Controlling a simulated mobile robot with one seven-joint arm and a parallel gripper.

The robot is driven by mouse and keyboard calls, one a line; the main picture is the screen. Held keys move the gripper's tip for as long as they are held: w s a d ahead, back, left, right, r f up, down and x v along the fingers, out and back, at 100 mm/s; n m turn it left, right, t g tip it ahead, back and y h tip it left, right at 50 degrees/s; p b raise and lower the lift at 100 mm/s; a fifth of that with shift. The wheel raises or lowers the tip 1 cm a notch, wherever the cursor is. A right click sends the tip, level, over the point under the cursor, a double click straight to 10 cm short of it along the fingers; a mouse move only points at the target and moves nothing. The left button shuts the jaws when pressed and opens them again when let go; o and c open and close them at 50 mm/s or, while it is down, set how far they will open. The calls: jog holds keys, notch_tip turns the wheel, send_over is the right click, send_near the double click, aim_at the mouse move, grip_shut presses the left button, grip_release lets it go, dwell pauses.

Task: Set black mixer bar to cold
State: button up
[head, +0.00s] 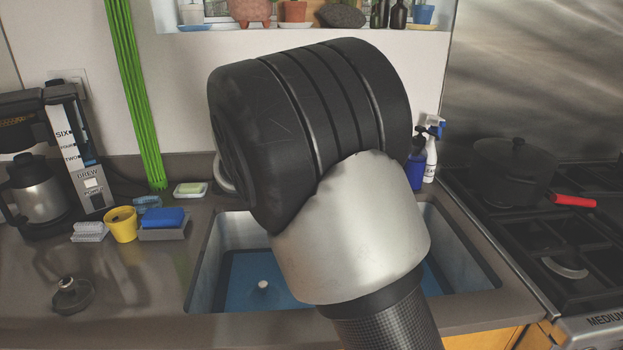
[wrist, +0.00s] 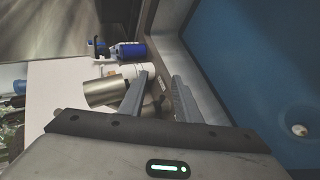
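My gripper (wrist: 160,85) shows in the wrist view, its two grey fingers apart, near the sink's edge. Between and behind the fingers is a dark piece with small pale marks (wrist: 157,90), which may be the black mixer bar; its setting cannot be read. A shiny metal cylinder (wrist: 102,92), perhaps part of the tap, is just left of the fingers. I cannot tell whether the fingers touch anything. In the head view my arm hides the gripper and most of the tap area; only a grey curved piece (head: 223,178) shows beside it.
The sink (head: 205,268) has a blue bottom. A blue bottle (head: 415,172) and a white spray bottle (head: 431,150) stand behind it at the right. A stove with a black pot (head: 510,172) is at right. A coffee maker (head: 88,170), yellow cup (head: 121,224) and sponges are at left.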

jog(key=w+a+f+n+t+h+b, duration=0.1)
jog(key=w+a+f+n+t+b, duration=0.2)
jog(key=w+a, duration=0.4)
jog(key=shift+t, duration=0.3)
jog(key=x, duration=0.5)
jog(key=f+x, duration=0.1)
jog(key=x, duration=1)
jog(key=shift+s+f, duration=0.3)
jog(key=shift+f, duration=0.05)
grip_shut()
